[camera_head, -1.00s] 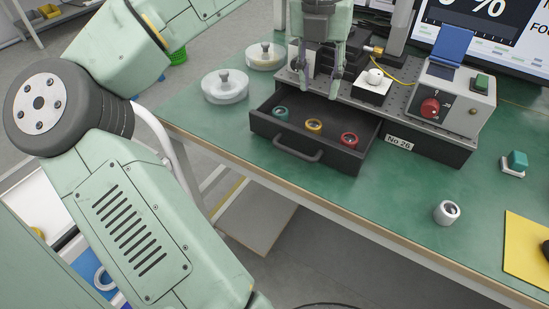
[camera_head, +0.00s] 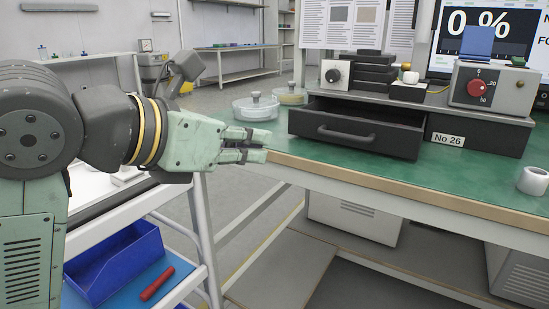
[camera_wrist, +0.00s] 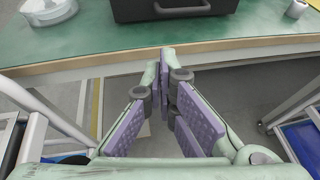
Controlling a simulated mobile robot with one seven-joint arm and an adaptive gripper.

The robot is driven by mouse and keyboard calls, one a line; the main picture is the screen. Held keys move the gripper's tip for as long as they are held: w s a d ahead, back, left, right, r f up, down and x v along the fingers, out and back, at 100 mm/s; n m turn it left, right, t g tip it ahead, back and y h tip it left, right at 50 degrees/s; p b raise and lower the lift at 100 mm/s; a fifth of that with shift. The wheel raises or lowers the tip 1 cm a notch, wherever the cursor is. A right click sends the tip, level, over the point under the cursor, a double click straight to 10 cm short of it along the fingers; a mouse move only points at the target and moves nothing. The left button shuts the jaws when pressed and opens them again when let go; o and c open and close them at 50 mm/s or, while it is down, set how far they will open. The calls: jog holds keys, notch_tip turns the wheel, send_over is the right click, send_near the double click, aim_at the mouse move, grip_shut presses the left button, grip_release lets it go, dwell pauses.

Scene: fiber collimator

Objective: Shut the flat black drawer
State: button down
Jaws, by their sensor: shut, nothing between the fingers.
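The flat black drawer (camera_head: 408,146) is pulled out of the black base under the bench instrument, its front facing the bench's front edge. Its dark bar handle (camera_head: 347,135) is on that front. The wrist view shows the drawer front (camera_wrist: 130,10) and handle (camera_wrist: 182,9) at the top, ahead of my fingers. My gripper (camera_head: 266,146) is shut and empty, left of the drawer by the bench's front edge, apart from the drawer. Its purple-padded fingers (camera_wrist: 167,62) come together in the wrist view. The drawer's inside is mostly hidden from this low angle.
Two clear round dishes (camera_head: 255,108) stand left of the drawer. A control box with a red knob (camera_head: 477,90) stands on the base to the right. A grey-white ring part (camera_head: 533,180) lies at far right. A trolley with a blue bin (camera_head: 117,265) is below my arm.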

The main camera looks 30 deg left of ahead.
jog(key=b, duration=0.2)
send_near(307, 156)
jog(key=r+x, duration=0.1)
jog(key=x, duration=0.3)
jog(key=shift+w+d+r, duration=0.1)
jog(key=shift+w+d, duration=0.1)
jog(key=shift+w, duration=0.6)
jog(key=shift+w+d+f, duration=0.1)
jog(key=shift+w+d, duration=0.1)
jog(key=shift+w, duration=0.55)
jog(key=shift+w+d+r, duration=0.1)
jog(key=shift+w+d, duration=0.05)
jog(key=shift+w, duration=0.65)
jog(key=shift+w, duration=0.4)
jog(key=w+p, duration=0.1)
jog(key=w, duration=0.5)
jog(key=w+p, duration=0.1)
jog(key=w, duration=0.5)
jog(key=shift+w+d, duration=0.2)
jog(key=shift+w, duration=0.1)
jog(key=shift+s, duration=0.1)
